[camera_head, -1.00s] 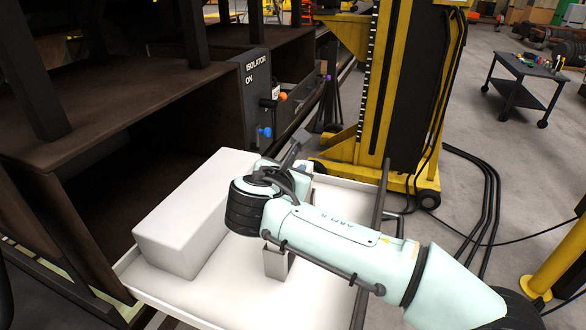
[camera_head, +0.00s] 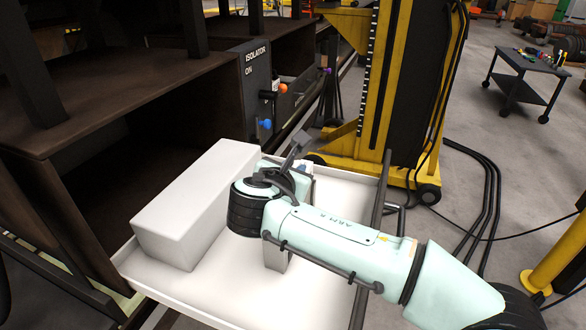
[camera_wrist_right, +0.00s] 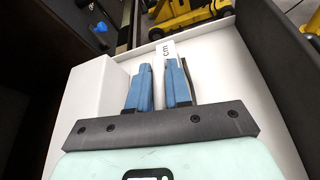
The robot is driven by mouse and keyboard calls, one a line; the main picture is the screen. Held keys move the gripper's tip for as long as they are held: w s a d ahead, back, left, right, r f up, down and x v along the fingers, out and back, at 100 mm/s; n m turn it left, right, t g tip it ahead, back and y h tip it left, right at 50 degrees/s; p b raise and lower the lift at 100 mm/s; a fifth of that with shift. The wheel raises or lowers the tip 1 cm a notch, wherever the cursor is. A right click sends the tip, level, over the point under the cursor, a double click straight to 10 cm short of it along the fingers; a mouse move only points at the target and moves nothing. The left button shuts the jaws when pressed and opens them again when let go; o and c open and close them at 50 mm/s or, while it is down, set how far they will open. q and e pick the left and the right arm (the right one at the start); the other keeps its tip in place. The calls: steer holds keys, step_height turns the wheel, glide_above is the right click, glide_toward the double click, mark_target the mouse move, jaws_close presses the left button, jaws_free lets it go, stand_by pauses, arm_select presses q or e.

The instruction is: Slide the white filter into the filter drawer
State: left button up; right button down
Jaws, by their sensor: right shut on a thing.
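The white filter (camera_head: 198,205) is a long white block. It rests in the white filter drawer (camera_head: 335,200), a shallow tray pulled out of the dark cabinet, along the tray's cabinet side. My right gripper (camera_wrist_right: 161,70) is over the tray, to the right of the filter; its arm reaches in from the right. In the right wrist view the filter (camera_wrist_right: 93,100) stands left of the blue fingers. In the head view the fingertips are mostly hidden behind the wrist. My left gripper is out of view.
The dark cabinet opening (camera_head: 110,175) lies left of the filter. A control box marked "ISOLATOR ON" (camera_head: 257,80) with coloured knobs is behind. A yellow lifting column (camera_head: 385,90) stands close behind the tray. Black cables (camera_head: 485,200) lie on the floor at right.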

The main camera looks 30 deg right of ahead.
steer(key=shift+f, duration=0.5)
steer(key=c, duration=1)
jaws_free()
